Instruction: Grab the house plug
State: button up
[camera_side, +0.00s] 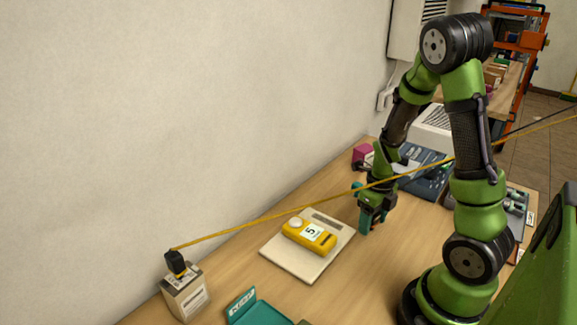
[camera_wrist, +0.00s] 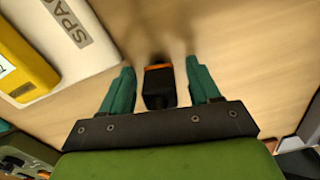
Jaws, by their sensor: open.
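My gripper (camera_side: 373,208) has teal fingers and hangs low over the table beside the white board. In the wrist view its two fingers (camera_wrist: 159,82) are spread apart. A black block with an orange edge (camera_wrist: 159,88) shows between them, with a gap on each side; I cannot tell whether it is the house plug. In the side view, a black plug (camera_side: 176,262) with a yellow cable (camera_side: 270,218) sits on a pale box (camera_side: 186,293) at the lower left, well away from my gripper. I cannot read which plug this is.
A white board (camera_side: 285,262) carries a yellow device marked 5 (camera_side: 308,236); its corner also shows in the wrist view (camera_wrist: 95,50). A teal tray (camera_side: 258,312) lies at the front. Blue-grey equipment (camera_side: 428,180) stands behind. The yellow cable crosses the view past my arm.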

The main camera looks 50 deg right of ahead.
jog(key=shift+c, duration=0.3)
jog(key=c, duration=1)
